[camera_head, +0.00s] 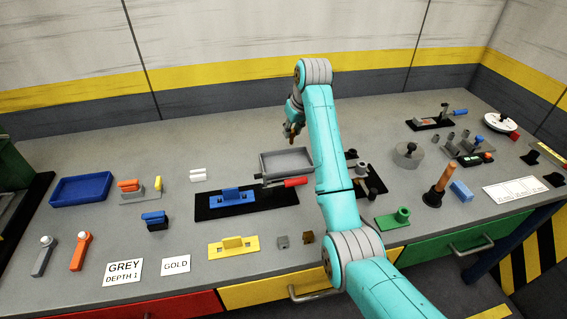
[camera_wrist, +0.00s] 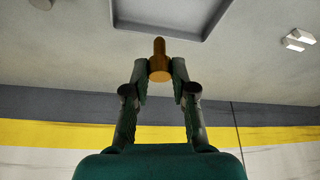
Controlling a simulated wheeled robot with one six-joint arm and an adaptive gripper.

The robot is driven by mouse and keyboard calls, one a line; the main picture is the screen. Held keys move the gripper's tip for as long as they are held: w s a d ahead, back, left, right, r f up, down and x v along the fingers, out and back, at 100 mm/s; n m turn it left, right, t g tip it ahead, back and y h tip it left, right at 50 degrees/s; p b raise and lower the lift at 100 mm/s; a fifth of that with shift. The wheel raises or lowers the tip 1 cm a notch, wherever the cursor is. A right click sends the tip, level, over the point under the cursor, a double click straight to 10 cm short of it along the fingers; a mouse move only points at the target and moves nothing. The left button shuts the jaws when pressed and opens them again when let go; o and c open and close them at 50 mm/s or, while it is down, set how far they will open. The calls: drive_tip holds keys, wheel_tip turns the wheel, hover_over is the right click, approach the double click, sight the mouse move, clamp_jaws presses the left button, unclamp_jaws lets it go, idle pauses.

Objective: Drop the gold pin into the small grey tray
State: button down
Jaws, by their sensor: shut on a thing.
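The small grey tray (camera_head: 268,172) stands empty near the middle of the bench, beside my forearm. Its rim also shows at the top of the wrist view (camera_wrist: 165,34). My gripper (camera_head: 291,132) is above the bench just behind the tray in the head view. In the wrist view my gripper (camera_wrist: 160,72) is shut on the gold pin (camera_wrist: 159,62), a short cylinder gripped between the two fingertips. The pin's far end shows close to the tray's edge; its height above the bench is hard to tell.
A blue tray (camera_head: 61,193) lies at the left. A blue block piece (camera_head: 234,196) sits on a black plate in front of the grey tray. A red handle (camera_head: 296,182) is at the tray's front. Several fixtures crowd the right; the bench behind the tray is clear.

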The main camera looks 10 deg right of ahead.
sight(294, 136)
drive_tip(key=shift+f, duration=1.8)
drive_tip(key=c, duration=0.9)
unclamp_jaws()
drive_tip(key=shift+d, duration=0.1)
drive_tip(key=shift+o, duration=0.2)
drive_tip(key=shift+r, duration=0.1)
drive_tip(key=v, duration=0.7)
drive_tip(key=shift+r, duration=0.15)
drive_tip(key=shift+s, duration=0.15)
